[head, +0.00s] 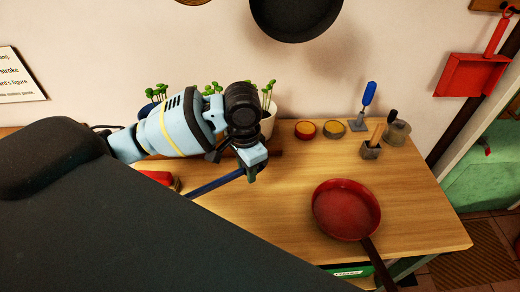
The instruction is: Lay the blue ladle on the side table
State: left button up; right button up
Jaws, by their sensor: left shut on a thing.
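My left gripper (254,172) is shut on the blue ladle (215,183) near one end of its long, thin handle. The handle slants down to the left and passes out of sight behind my dark body part; no bowl of the ladle can be made out. The ladle is over the wooden side table (285,215), and I cannot tell whether it touches the top. My right gripper is not in view.
A red pan (345,207) lies at the table's front right, its handle past the edge. Small bowls (305,130), a blue-handled tool (369,93), a grey holder (371,149) and potted plants (268,115) stand along the back. The middle top is clear.

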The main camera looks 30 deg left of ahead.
aim_at(249, 194)
pick_arm(q)
jog(key=shift+w, duration=0.45)
jog(key=shift+s+r, duration=0.1)
jog(key=shift+s, duration=0.3)
notch_tip(249, 194, down, 2)
jog(key=shift+f, duration=1.5)
jog(key=shift+w+f, duration=0.1)
jog(key=shift+f, duration=1.4)
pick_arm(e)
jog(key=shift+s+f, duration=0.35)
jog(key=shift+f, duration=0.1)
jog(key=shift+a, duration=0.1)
pick_arm(q)
jog(key=o, duration=1.1)
